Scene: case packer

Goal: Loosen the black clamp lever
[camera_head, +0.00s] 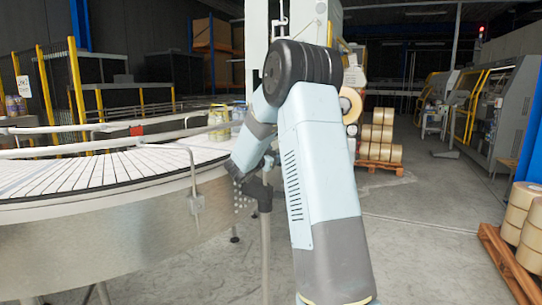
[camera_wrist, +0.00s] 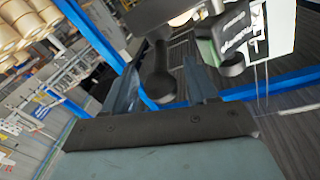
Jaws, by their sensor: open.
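In the wrist view, the black clamp lever (camera_wrist: 160,82) hangs from a dark block (camera_wrist: 160,12), with its rounded end pointing towards my gripper. My gripper (camera_wrist: 163,68) is open, with one finger to the left and one to the right of the lever's rounded end. I see gaps on both sides; I cannot tell how deep the lever sits between the fingers. In the head view, my arm reaches down to a black clamp fitting (camera_head: 259,191) on a grey post beside the conveyor. The fingers and the lever are not clear there.
The curved conveyor (camera_head: 110,168) with its metal side fills the left. In the wrist view, a second dark knobbed part (camera_wrist: 229,62) and a labelled panel (camera_wrist: 275,28) are close to the right finger.

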